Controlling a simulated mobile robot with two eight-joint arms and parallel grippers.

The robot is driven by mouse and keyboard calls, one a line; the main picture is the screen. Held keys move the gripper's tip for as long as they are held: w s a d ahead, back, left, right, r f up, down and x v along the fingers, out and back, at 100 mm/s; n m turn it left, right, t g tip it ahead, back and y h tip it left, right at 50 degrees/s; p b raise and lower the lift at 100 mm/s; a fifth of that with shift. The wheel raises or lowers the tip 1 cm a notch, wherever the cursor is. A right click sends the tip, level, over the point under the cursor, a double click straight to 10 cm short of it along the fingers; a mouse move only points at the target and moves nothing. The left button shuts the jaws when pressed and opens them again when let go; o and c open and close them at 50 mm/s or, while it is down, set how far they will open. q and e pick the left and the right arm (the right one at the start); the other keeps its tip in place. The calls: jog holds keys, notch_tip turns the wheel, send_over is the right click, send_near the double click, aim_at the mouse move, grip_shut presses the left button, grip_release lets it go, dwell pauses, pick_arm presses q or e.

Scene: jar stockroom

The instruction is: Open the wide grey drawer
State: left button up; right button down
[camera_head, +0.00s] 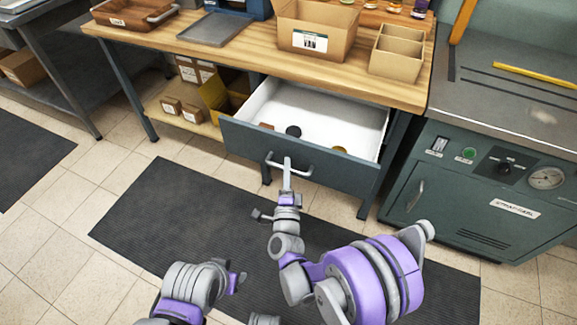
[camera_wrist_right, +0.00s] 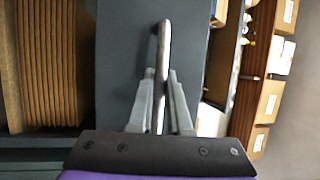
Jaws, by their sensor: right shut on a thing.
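The wide grey drawer (camera_head: 335,172) hangs under the wooden-topped workbench (camera_head: 225,48) and stands pulled out, with its white interior showing. My right gripper (camera_head: 287,168) is shut on the drawer's bar handle (camera_head: 304,172) at the middle of the front. In the right wrist view the two fingers (camera_wrist_right: 160,100) lie on either side of the handle bar (camera_wrist_right: 164,55), against the dark drawer front (camera_wrist_right: 122,45).
A cardboard box (camera_head: 316,35) and a divided carton (camera_head: 397,52) stand on the bench. A green-grey cabinet (camera_head: 460,190) with a gauge stands close on the right. A dark mat (camera_head: 160,215) covers the floor before the bench; its left part is clear.

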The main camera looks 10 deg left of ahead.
jog(key=c, duration=1.2)
grip_release()
jog(key=shift+o, duration=0.2)
jog(key=b+v, duration=0.2)
jog(key=v, duration=0.8)
jog(key=shift+s+b, duration=0.35)
jog(key=shift+s, duration=0.05)
jog(key=shift+f, duration=0.15)
